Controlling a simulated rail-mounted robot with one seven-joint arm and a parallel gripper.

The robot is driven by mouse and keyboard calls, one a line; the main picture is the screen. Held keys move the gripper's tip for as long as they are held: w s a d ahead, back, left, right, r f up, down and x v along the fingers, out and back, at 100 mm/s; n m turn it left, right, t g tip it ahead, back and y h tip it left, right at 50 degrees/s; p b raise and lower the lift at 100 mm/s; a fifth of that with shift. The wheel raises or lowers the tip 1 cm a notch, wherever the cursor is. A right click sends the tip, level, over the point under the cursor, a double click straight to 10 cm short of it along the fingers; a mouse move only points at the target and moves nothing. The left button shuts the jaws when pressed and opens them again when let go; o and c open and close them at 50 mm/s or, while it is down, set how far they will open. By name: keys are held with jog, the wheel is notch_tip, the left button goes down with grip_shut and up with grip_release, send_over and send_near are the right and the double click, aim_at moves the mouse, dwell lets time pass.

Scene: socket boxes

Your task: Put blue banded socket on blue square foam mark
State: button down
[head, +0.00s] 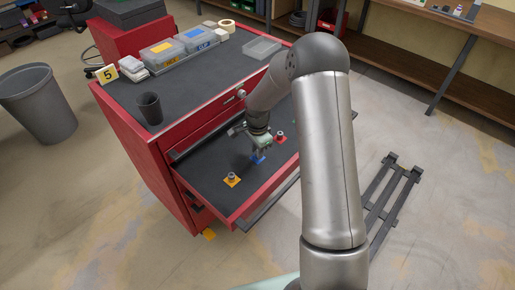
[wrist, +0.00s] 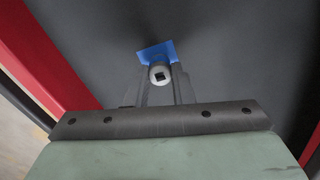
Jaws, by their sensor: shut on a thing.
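My gripper (head: 260,152) is low over the open drawer, and its fingers (wrist: 160,88) show in the wrist view. It is shut on a socket (wrist: 160,75), a pale round piece with a dark square hole facing the wrist camera. The socket's band colour is hidden. The blue square foam mark (wrist: 157,50) lies on the dark drawer floor right at the socket, which covers part of its near edge in the wrist view. The blue mark also shows below the fingers in the head view (head: 257,160). I cannot tell whether the socket touches it.
In the open drawer (head: 206,180), a socket stands on an orange mark (head: 232,181) at front left, and another on a red mark (head: 281,138) behind. The red cabinet top holds a dark cup (head: 149,108), lidded boxes (head: 163,53) and a clear tray (head: 262,48).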

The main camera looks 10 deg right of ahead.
jog(key=shift+f, duration=0.2)
jog(key=c, duration=1.3)
grip_release()
jog(key=shift+r, duration=0.1)
jog(key=shift+o, duration=0.2)
jog(key=shift+r, duration=0.1)
notch_tip(320, 180, up, 12)
jog(key=b, duration=0.1)
jog(key=s+a+r+n, duration=0.1)
jog(key=s+r+n, duration=0.3)
jog(key=s, duration=0.4)
jog(key=s+r+n, duration=0.4)
jog(key=s+r, duration=0.1)
jog(key=s, duration=0.3)
jog(key=s+n, duration=0.6)
jog(key=s, duration=0.9)
jog(key=shift+s+a+f, duration=0.15)
jog(key=shift+f, duration=0.1)
